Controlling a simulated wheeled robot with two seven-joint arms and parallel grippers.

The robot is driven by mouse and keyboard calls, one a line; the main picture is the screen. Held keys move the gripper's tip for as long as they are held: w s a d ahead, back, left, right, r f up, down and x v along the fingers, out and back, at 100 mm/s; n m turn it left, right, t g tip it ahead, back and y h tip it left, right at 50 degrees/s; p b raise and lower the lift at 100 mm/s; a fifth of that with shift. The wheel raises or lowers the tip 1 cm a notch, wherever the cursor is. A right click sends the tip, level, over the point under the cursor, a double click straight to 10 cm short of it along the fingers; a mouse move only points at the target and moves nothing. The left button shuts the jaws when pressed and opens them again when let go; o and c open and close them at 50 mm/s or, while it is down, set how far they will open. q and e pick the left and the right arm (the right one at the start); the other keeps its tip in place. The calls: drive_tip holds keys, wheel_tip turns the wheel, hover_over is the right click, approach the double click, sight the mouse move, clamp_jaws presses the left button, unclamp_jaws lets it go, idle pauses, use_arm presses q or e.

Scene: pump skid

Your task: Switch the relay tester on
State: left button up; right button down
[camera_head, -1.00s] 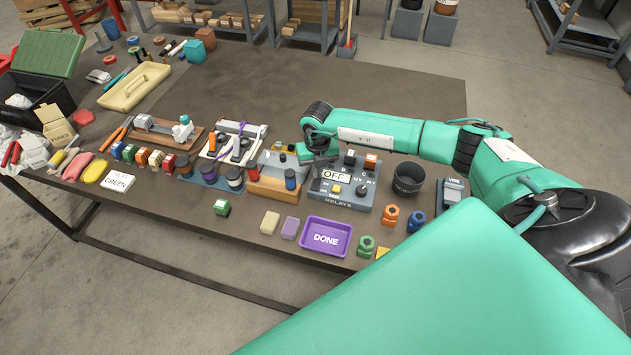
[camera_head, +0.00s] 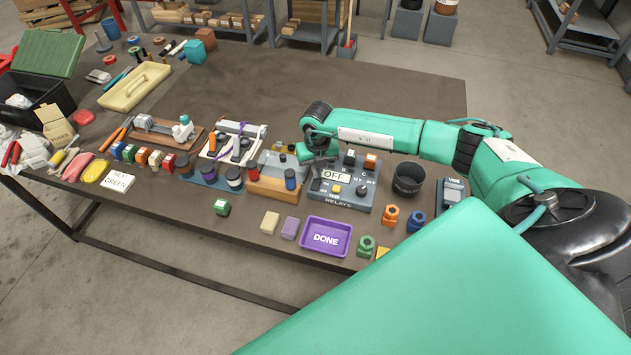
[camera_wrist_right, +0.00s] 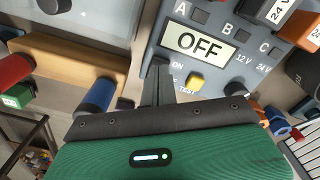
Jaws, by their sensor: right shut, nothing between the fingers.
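The relay tester (camera_head: 344,205) is a grey box marked RELAYS near the table's front edge, right of centre in the head view. Its display (camera_head: 336,175) reads OFF; the display also shows large in the right wrist view (camera_wrist_right: 200,43). An ON label, a yellow TEST button (camera_wrist_right: 196,82) and a dark knob (camera_wrist_right: 235,90) are on its panel. My right gripper (camera_head: 317,172) is at the tester's left side. In the right wrist view its shut, empty fingers (camera_wrist_right: 158,68) reach the panel just left of the ON label and hide what is there. I cannot tell whether they touch. My left gripper is out of view.
A wooden-based holder with cylinders (camera_head: 272,189) stands close left of the tester. A black cup (camera_head: 408,180) is to its right. A purple DONE tray (camera_head: 326,238) lies in front. Relay blocks (camera_head: 371,161) stand on the tester's back. The table behind is clear.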

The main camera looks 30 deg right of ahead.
drive_tip(key=shift+f+b, duration=0.85)
drive_tip(key=shift+f, duration=0.2)
idle(0.8)
drive_tip(key=shift+s, duration=0.1)
drive_tip(key=shift+r+p, duration=0.6)
drive_tip(key=shift+r, duration=0.15)
drive_tip(key=shift+r+p, duration=1.6)
drive_tip(key=shift+r, duration=1.2)
